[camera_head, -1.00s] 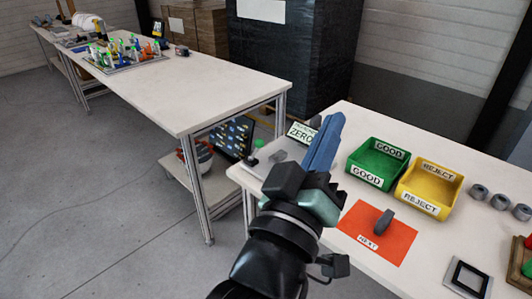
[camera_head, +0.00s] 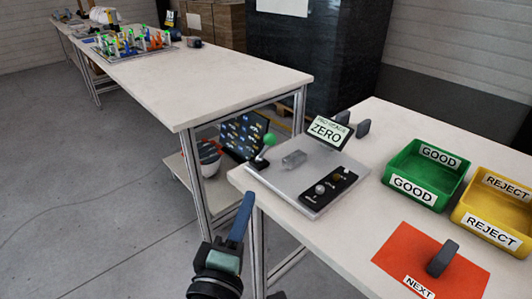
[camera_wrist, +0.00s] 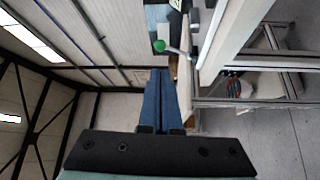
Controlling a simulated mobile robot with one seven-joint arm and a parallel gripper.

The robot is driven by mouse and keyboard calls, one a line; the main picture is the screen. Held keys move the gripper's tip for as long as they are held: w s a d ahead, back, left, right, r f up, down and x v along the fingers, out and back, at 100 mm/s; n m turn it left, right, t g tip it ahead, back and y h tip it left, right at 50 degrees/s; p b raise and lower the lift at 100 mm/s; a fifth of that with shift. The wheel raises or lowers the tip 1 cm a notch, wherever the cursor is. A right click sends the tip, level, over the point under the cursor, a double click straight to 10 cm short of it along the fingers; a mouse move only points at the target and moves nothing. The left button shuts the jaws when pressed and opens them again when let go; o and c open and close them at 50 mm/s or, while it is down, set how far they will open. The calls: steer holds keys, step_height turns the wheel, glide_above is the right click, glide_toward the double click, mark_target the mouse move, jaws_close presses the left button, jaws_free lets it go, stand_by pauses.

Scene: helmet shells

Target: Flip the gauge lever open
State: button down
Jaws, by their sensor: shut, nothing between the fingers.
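The gauge (camera_head: 308,178) is a grey plate near the left edge of the right table, with a display reading ZERO (camera_head: 328,130) behind it. Its lever (camera_head: 265,150) stands at the plate's left side, tilted, with a green ball on top; the green ball also shows in the wrist view (camera_wrist: 159,46). My gripper (camera_head: 246,200) is in front of the table's left edge, left of and nearer than the gauge, apart from the lever. Its blue fingers (camera_wrist: 160,75) are together and empty, pointing upward in the head view.
A green GOOD bin (camera_head: 425,172), a yellow REJECT bin (camera_head: 497,210) and an orange NEXT mat (camera_head: 400,250) are farther right. Another table (camera_head: 200,85) stands behind on the left. Floor is free at left.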

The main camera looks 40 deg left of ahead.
steer(key=p, duration=0.6)
glide_toward(269, 143)
steer(key=x, duration=0.5)
steer(key=shift+w+r, duration=0.1)
steer(key=shift+x, duration=0.9)
steer(key=shift+a, duration=0.1)
